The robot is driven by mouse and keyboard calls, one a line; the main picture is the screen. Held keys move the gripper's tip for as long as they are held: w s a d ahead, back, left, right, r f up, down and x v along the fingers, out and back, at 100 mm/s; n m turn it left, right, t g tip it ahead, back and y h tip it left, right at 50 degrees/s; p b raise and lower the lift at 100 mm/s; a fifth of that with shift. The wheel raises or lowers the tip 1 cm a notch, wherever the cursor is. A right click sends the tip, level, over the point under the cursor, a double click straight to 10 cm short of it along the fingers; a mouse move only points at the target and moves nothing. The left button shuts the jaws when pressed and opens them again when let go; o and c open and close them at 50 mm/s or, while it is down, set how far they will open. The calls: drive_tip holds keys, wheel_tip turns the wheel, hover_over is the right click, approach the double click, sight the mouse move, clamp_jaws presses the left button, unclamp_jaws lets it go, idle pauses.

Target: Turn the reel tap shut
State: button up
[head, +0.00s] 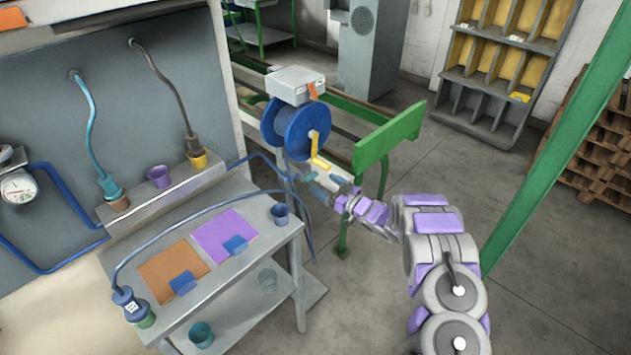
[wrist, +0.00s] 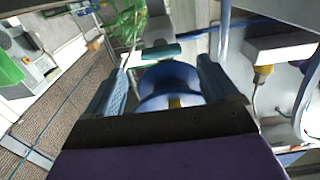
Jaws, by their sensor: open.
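The blue hose reel (head: 283,132) stands on a post beyond the grey bench, with a yellow crank (head: 318,150) on its near side. A small teal bar (head: 308,177), which looks like the tap handle, shows just below the reel by my gripper (head: 322,190). In the wrist view my gripper (wrist: 163,66) has its two fingers apart, with nothing held between them. The teal bar (wrist: 155,53) lies crosswise just ahead of the fingertips. The blue reel (wrist: 170,82) shows between the fingers. Whether any finger touches the bar I cannot tell.
The grey bench (head: 262,238) on the left holds an orange mat, a purple mat and cups. A blue hose (head: 200,212) runs across it. A green panel (head: 390,137) stands close right of the reel. A green post (head: 545,130) rises at the right.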

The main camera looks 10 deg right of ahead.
sight(314, 178)
drive_tip(key=b+x, duration=0.1)
drive_tip(key=x, duration=0.4)
drive_tip(key=shift+w+a, duration=0.25)
drive_tip(key=c, duration=1.1)
